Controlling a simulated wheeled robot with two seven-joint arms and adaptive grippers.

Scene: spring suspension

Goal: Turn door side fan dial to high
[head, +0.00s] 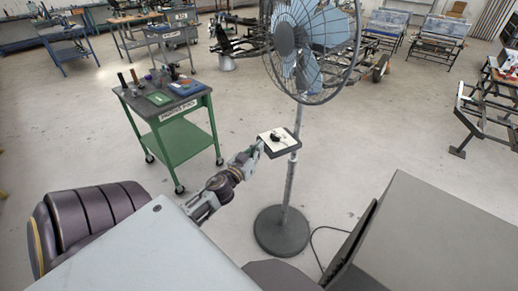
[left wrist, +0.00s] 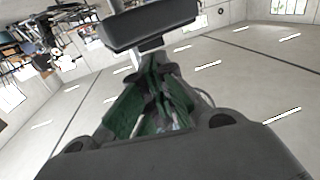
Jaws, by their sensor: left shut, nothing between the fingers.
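The pedestal fan (head: 313,35) stands in front of me on a grey pole with a round dark base. A control box (head: 284,150) with a pale top plate is fixed on the pole, and a small black dial (head: 275,138) sits on that plate. My left gripper (head: 259,149) is shut and empty at the left edge of the box. In the left wrist view, the closed green-and-grey fingers of my left gripper (left wrist: 153,62) point at the underside of a dark box (left wrist: 148,24). The dial is hidden there, and contact is unclear. My right gripper is out of view.
A green cart (head: 180,145) with tools on top stands to the left of the fan. A dark cord runs over the floor right of the fan base (head: 281,232). Open floor surrounds the fan; workbenches stand farther back.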

